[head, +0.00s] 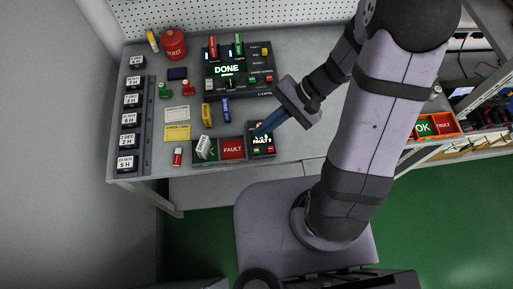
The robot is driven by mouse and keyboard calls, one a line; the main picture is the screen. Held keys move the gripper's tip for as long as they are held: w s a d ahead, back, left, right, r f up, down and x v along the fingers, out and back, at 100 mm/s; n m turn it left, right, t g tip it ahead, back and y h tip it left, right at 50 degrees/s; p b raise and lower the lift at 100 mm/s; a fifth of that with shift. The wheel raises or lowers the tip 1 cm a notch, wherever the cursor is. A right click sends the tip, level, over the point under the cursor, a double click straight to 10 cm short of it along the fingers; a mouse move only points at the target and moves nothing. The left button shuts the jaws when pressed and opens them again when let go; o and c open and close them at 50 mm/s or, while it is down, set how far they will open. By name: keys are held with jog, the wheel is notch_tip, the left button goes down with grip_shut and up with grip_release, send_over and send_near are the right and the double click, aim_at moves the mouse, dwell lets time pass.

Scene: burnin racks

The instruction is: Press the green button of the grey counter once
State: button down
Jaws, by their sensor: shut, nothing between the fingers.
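The counter (262,152) is a small dark grey box near the front edge of the bench, right of the red FAULT tray. Its lit display appears to read FAULT with a digit, perhaps 2. A small green button (256,150) shows at the lower left of its face, and a red one sits to its right. My gripper (261,131) is shut and empty, with its blue fingers pointing down and left. The fingertips are over the upper part of the counter, above the green button in the picture. I cannot tell whether they touch it.
A black test rack (240,92) with a DONE display stands behind. A green and red tray (231,149) with a white label block sits left of the counter. A red REJECT pot (173,44) and several dated blocks are at left. Bench front right is clear.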

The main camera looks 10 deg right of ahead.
aim_at(257, 151)
jog(key=shift+s+a+r+n+y, duration=0.1)
jog(key=shift+a+r+n+y, duration=0.2)
jog(key=shift+a+r+n, duration=0.15)
jog(key=shift+f, duration=0.2)
notch_tip(257, 151, down, 9)
jog(key=b, duration=0.7)
jog(key=shift+r+b, duration=0.2)
jog(key=shift+b, duration=0.2)
jog(key=shift+f, duration=0.1)
dwell(1.6)
jog(key=shift+f+b, duration=0.35)
jog(key=shift+f+b, duration=0.35)
jog(key=shift+f, duration=0.1)
dwell(0.8)
jog(key=shift+r, duration=0.2)
jog(key=shift+r+p, duration=0.75)
jog(key=shift+p, duration=0.1)
